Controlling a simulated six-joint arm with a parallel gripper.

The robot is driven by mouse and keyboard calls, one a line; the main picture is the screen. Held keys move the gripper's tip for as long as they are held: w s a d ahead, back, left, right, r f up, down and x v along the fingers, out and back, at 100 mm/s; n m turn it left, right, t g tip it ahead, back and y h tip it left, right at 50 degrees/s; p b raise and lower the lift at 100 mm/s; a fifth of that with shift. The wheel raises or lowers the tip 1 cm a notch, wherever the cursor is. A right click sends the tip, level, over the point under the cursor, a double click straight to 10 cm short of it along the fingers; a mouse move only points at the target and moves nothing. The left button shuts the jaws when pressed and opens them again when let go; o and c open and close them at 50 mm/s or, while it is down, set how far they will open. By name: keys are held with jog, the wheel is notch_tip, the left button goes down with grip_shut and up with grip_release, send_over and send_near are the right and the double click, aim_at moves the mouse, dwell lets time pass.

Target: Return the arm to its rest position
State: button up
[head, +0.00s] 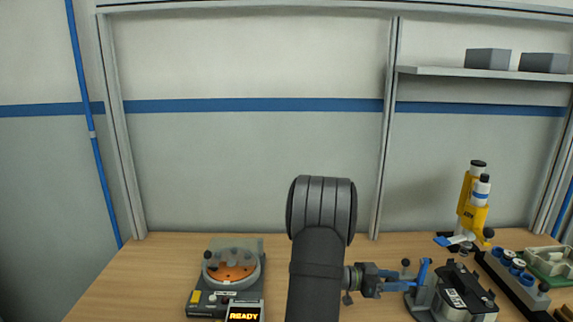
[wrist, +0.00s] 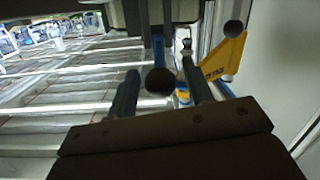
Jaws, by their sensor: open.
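My arm (head: 320,250) rises from the bottom middle of the head view and bends at a dark rounded joint. My gripper (head: 418,276) points to the right, low over the wooden table, beside a dark device with a pale label (head: 460,299). Its blue fingers look apart, with nothing seen held between them; the device partly overlaps them in the picture. In the wrist view my gripper (wrist: 160,62) shows two dark fingers spread apart. A dark ball shows between them, but I cannot tell its distance.
A machine reading READY, with an orange disc (head: 235,271), stands left on the table (head: 140,270). At right are a yellow stand (head: 475,217), also in the wrist view (wrist: 224,58), a dark rack (head: 515,290) and a green-and-pale tray (head: 550,262). A shelf (head: 480,73) holds two grey boxes.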

aim_at(429, 264)
jog(key=shift+d, duration=0.7)
jog(key=a+r, duration=0.2)
jog(key=a, duration=1.5)
jog(key=d, duration=0.5)
jog(key=d+f, duration=0.1)
jog(key=d, duration=0.5)
jog(key=d+f, duration=0.1)
jog(key=d, duration=0.5)
jog(key=shift+f, duration=0.1)
jog(key=shift+w+d+r+y, duration=0.1)
jog(key=shift+d+r+y, duration=0.05)
jog(key=shift+r+y, duration=0.45)
jog(key=r+y, duration=0.1)
jog(key=d+y, duration=0.1)
jog(key=y, duration=0.1)
jog(key=d+r+y, duration=0.1)
jog(key=y, duration=0.1)
jog(key=shift+r, duration=0.35)
jog(key=shift+d+r+y, duration=0.25)
jog(key=shift+d+y, duration=0.25)
jog(key=shift+y, duration=0.4)
jog(key=shift+d+r+y, duration=0.2)
jog(key=shift+d+y, duration=0.3)
jog(key=shift+y, duration=0.4)
jog(key=shift+d+r+y, duration=0.25)
jog(key=shift+d+y, duration=0.25)
jog(key=shift+y, duration=0.4)
jog(key=shift+d+r+y, duration=0.15)
jog(key=shift+d+y, duration=1.1)
jog(key=shift+y, duration=0.65)
